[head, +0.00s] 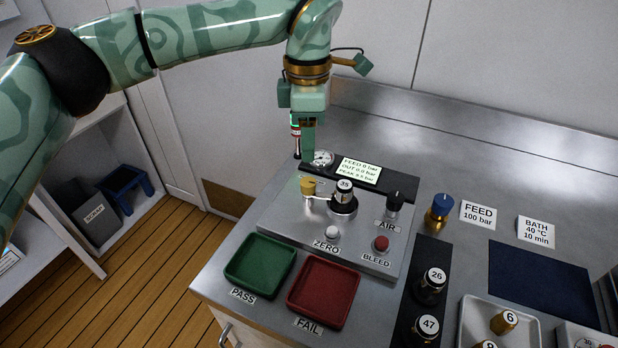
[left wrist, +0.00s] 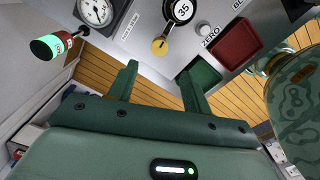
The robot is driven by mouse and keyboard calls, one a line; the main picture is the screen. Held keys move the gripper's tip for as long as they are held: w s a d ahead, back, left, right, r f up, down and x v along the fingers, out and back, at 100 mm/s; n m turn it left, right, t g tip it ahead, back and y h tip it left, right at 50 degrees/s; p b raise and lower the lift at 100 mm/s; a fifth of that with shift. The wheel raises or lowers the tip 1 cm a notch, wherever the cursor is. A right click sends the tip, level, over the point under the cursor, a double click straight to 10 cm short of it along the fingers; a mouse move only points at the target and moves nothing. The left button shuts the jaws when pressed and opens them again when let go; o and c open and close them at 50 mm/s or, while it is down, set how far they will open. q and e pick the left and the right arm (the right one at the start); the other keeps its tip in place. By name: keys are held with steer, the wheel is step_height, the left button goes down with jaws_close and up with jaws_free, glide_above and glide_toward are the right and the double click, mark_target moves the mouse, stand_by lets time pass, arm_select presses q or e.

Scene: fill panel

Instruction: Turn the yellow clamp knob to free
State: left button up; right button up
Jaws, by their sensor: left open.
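The yellow clamp knob (head: 307,186) sits on the grey panel (head: 285,225), left of a black bottle numbered 35 (head: 344,188) that stands on a round seat. A thin bar runs between knob and bottle. In the left wrist view the knob (left wrist: 160,46) shows just ahead of the fingertips, with the bottle (left wrist: 180,10) beyond it. My left gripper (head: 308,152) points down above and slightly behind the knob, apart from it. Its two fingers (left wrist: 160,75) are open with nothing between them. My right gripper is not in view.
A signal lamp (left wrist: 52,46) on a post and a gauge (head: 322,158) stand close to my left gripper. A black AIR knob (head: 394,201), a red BLEED button (head: 381,244) and a white ZERO button (head: 333,232) share the panel. Green (head: 260,259) and red (head: 324,291) trays lie in front.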

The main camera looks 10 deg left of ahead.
mark_target(308, 181)
arm_select(q)
step_height(308, 181, down, 10)
steer(key=shift+w+f+b, duration=0.1)
steer(key=shift+b, duration=0.95)
steer(key=c, duration=1)
